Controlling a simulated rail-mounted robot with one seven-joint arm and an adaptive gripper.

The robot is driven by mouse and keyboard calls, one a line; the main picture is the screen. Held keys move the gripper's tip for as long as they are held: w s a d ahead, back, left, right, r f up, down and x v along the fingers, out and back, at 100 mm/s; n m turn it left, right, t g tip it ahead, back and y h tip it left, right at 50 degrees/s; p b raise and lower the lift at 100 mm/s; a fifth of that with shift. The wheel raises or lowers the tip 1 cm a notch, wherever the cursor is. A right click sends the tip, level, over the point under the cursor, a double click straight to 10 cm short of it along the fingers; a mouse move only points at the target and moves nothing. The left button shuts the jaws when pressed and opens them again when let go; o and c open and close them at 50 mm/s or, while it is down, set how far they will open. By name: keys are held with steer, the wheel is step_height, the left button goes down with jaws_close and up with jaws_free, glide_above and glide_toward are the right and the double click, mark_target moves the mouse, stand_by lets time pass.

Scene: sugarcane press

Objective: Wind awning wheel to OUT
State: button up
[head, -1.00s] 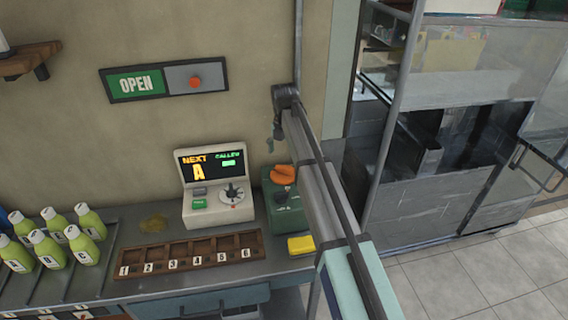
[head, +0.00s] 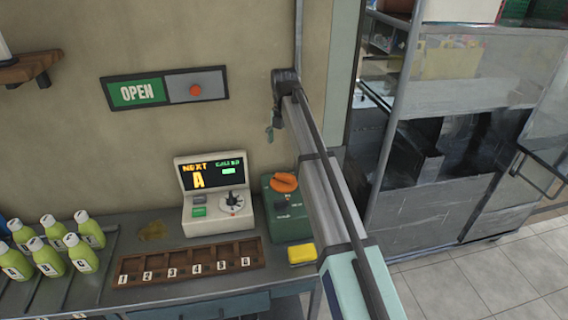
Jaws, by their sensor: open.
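I cannot make out an awning wheel or an OUT mark in the head view. The nearest turning parts are an orange knob (head: 284,182) on a green box (head: 290,212) and a small round dial (head: 232,202) on a cream console (head: 207,217). The console's screen (head: 211,174) reads NEXT, with a large A. My gripper cannot be made out in this view, so its place relative to any wheel does not show.
A long grey beam (head: 325,195) crosses right of centre; I cannot tell whether it is mine. The counter holds green bottles (head: 82,258), a numbered wooden tray (head: 190,262) and a yellow block (head: 301,255). An OPEN sign (head: 137,92) is on the wall. Floor (head: 460,290) at right is clear.

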mark_target(284, 175)
step_height(284, 175, down, 14)
steer(key=m+p, duration=0.4)
steer(key=m, duration=3.1)
steer(key=shift+c, duration=0.4)
steer(key=c, duration=1.1)
